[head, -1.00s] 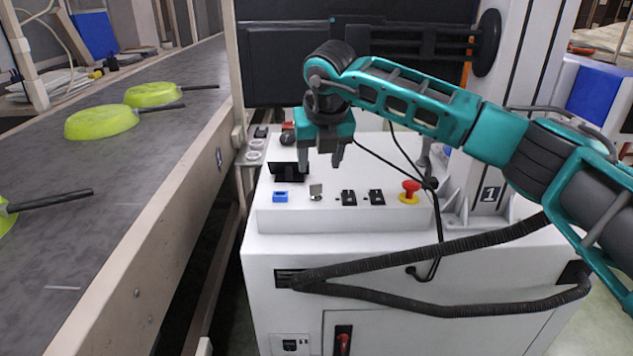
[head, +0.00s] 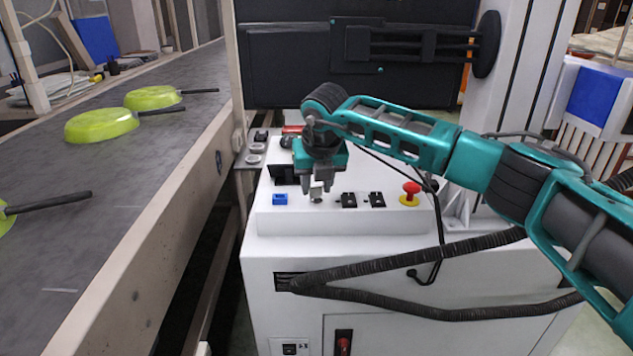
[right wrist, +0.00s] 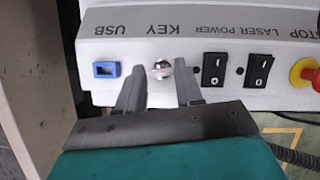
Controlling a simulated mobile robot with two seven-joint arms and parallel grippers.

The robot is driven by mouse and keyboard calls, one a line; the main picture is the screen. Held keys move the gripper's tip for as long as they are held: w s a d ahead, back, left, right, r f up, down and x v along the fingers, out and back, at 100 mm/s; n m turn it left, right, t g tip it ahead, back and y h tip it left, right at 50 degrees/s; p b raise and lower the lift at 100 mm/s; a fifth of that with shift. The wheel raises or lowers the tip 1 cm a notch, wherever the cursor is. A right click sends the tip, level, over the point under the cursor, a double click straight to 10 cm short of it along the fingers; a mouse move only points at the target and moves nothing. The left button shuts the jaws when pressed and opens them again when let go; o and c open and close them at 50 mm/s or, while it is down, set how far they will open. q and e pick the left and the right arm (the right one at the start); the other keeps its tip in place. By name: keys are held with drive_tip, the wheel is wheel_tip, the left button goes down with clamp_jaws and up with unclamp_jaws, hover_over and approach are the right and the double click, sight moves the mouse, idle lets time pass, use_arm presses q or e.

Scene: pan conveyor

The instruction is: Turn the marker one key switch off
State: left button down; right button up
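The key switch (head: 316,193) is a small metal key on the white control panel (head: 400,221), right of the blue USB port. My right gripper (head: 317,189) is low at the panel, pointing down, with one finger on each side of the key. In the right wrist view, the round silver top of the key (right wrist: 162,69) shows between the two separated fingers (right wrist: 159,75), under the label KEY. Gaps show between key and fingers there; whether they touch lower down I cannot tell. My left gripper is out of view.
The blue USB port (right wrist: 106,69) is left of the key. Two black rocker switches (head: 349,200) and a red emergency stop (head: 411,190) on yellow are to the right. A conveyor (head: 120,200) with green pans (head: 101,125) runs along the left.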

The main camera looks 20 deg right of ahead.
clamp_jaws()
drive_tip(key=n+y, duration=0.1)
drive_tip(key=n, duration=0.1)
drive_tip(key=n+p, duration=0.1)
drive_tip(key=n, duration=0.1)
drive_tip(key=shift+d+r+n+y, duration=0.1)
drive_tip(key=shift+d+n+y, duration=0.1)
drive_tip(key=shift+n+y, duration=0.15)
drive_tip(key=n+y, duration=0.1)
drive_tip(key=n, duration=0.1)
drive_tip(key=n+g+p, duration=0.1)
drive_tip(key=n, duration=0.1)
drive_tip(key=shift+w+n+y, duration=0.1)
drive_tip(key=shift+n+y, duration=0.15)
drive_tip(key=shift+y, duration=0.1)
drive_tip(key=n+g+y, duration=0.1)
drive_tip(key=n, duration=0.2)
drive_tip(key=shift+w+d, duration=0.1)
drive_tip(key=shift+n+g, duration=0.5)
drive_tip(key=shift+n, duration=1.2)
drive_tip(key=shift+n+b, duration=0.3)
